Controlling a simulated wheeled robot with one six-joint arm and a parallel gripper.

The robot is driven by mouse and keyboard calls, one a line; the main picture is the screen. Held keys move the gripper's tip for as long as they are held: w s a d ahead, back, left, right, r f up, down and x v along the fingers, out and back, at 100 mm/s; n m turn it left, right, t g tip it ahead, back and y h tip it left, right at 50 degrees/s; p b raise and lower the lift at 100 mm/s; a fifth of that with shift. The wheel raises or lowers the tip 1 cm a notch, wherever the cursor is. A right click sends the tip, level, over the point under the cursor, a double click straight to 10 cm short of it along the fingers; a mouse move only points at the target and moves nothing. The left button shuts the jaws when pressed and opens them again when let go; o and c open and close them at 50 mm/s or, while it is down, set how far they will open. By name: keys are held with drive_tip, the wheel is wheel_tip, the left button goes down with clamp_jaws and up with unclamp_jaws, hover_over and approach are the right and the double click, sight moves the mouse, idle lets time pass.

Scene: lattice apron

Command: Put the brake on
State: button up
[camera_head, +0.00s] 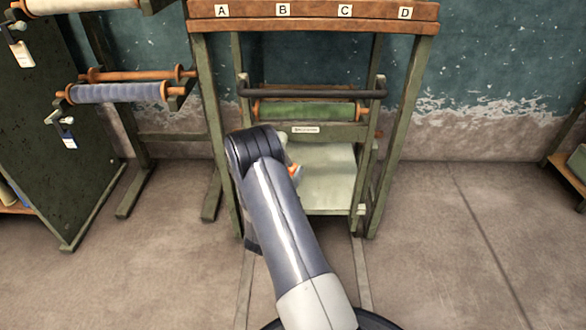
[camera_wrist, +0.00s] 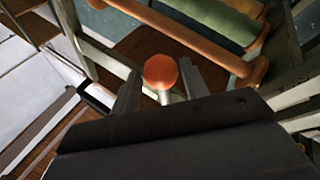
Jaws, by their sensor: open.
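A round orange knob (camera_wrist: 160,72) on a short pale stem, which looks like the brake lever's end, shows in the wrist view. My gripper (camera_wrist: 161,80) is open, with one finger on each side of the knob. I cannot tell whether either finger touches it. In the head view my arm covers most of the gripper, and a small orange spot (camera_head: 294,170) shows beside the arm. The green cart (camera_head: 328,180) stands under the bench, with a dark handle bar (camera_head: 310,93) and a green roll (camera_head: 308,110) on it.
The bench (camera_head: 315,22) bears labels A to D, and its green legs flank the cart. A rack with a blue-grey roll (camera_head: 118,92) stands at the left. Floor rails run under the cart. The floor (camera_head: 450,240) at the right is clear.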

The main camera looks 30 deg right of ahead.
drive_tip(key=p+v, duration=0.1)
drive_tip(key=v, duration=0.7)
drive_tip(key=shift+s+a+p, duration=0.25)
drive_tip(key=shift+p, duration=0.05)
drive_tip(key=shift+f, duration=0.1)
drive_tip(key=b+x, duration=0.2)
drive_tip(key=x, duration=0.8)
drive_tip(key=shift+w+d+b, duration=0.25)
drive_tip(key=shift+d+b, duration=0.05)
drive_tip(key=shift+w+a+m, duration=0.1)
drive_tip(key=shift+a+m, duration=0.05)
drive_tip(key=shift+m, duration=0.15)
